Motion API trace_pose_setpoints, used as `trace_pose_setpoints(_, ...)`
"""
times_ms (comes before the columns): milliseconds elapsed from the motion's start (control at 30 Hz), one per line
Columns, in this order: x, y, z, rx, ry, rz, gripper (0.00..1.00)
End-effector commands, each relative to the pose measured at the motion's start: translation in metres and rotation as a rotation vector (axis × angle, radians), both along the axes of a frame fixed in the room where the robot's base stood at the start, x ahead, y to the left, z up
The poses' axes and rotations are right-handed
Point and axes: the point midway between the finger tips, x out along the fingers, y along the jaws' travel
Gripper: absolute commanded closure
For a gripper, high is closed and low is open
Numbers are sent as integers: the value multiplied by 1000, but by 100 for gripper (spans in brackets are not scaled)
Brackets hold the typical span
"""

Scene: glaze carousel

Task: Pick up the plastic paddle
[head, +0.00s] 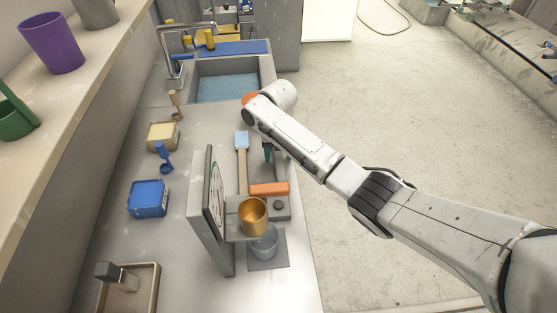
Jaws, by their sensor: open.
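A paddle with a pale blue head (242,141) and a tan handle lies on the grey counter, handle pointing toward the front. I take it for the plastic paddle; its material cannot be told. My arm reaches in from the right above the counter.
Blue (148,198) and tan (163,136) containers stand left. A sink (229,86) lies behind. The shelf (62,122) runs along the left; floor is open at right.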

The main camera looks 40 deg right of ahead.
Motion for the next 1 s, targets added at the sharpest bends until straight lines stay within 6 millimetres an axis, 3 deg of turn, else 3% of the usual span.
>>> trace_pose_setpoints(100, 0, 0, 0, 0, 0, 0, 43)
trace_pose_setpoints(700, 0, 0, 0, 0, 0, 0, 100)
trace_pose_setpoints(1000, 0, 0, 4, 0, -1, 0, 100)
